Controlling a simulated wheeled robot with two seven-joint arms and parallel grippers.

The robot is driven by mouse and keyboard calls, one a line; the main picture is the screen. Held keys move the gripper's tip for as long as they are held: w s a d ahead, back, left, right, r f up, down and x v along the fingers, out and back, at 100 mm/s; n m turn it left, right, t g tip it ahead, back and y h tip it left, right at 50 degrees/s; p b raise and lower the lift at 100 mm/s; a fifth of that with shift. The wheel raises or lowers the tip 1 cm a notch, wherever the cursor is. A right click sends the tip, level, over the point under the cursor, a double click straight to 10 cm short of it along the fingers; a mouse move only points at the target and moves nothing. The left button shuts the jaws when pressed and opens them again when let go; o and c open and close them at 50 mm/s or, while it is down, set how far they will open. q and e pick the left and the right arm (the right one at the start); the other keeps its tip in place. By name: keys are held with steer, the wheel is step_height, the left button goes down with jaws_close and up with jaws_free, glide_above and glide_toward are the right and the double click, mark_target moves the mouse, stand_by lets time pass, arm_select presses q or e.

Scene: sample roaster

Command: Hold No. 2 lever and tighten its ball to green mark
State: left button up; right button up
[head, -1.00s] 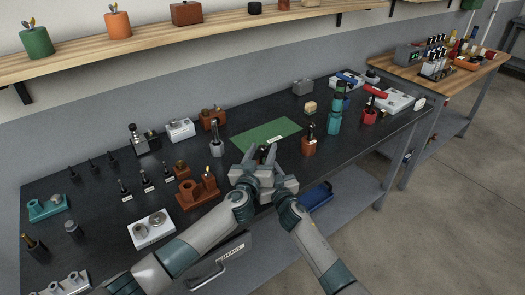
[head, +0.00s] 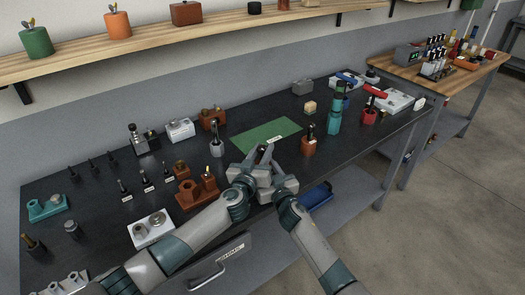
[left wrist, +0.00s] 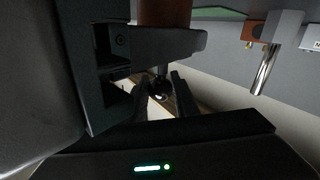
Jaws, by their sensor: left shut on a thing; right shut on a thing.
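My left gripper (head: 250,155) and my right gripper (head: 272,158) are close together at the bench's front edge, and they hide most of the lever in the head view. In the left wrist view a small dark ball (left wrist: 160,88) sits on a short stem, with the left gripper's two dark fingers (left wrist: 161,98) on either side of it. A rust-brown part, apparently the lever (left wrist: 162,12), shows above the ball. A dark jaw of the other gripper (left wrist: 155,43) lies across it. I cannot make out the green mark.
A green mat (head: 268,134) lies behind the grippers. A red-brown holder (head: 308,146) stands close on the right and a brown fixture (head: 190,195) on the left. A drawer handle (head: 213,275) projects below the bench edge. A blue tray (head: 318,198) is below right.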

mark_target(262, 146)
arm_select(q)
steer(key=shift+r+m+g+h, duration=0.15)
steer(key=shift+m+g+h, duration=0.4)
steer(key=shift+m+h, duration=0.5)
steer(key=shift+r+m+g+h, duration=0.1)
steer(key=shift+m+g+h, duration=0.5)
steer(key=shift+h, duration=0.75)
steer(key=shift+w+d+r+m+g+h, duration=0.1)
steer(key=shift+d+r+m+g+h, duration=0.2)
steer(key=shift+m+g+h, duration=0.2)
steer(key=shift+d+r+m+g+h, duration=0.15)
steer(key=shift+r+m+g+h, duration=0.15)
steer(key=shift+h, duration=0.3)
steer(key=shift+a+f+m+g, duration=0.35)
steer(key=shift+a+f, duration=0.05)
steer(key=shift+f, duration=0.2)
steer(key=shift+a+f, duration=0.1)
steer(key=shift+f, duration=0.05)
steer(key=o, duration=1.1)
steer(key=shift+s+f, duration=0.1)
steer(key=shift+s, duration=0.1)
steer(key=shift+c, duration=0.2)
steer(key=shift+r, duration=5.05)
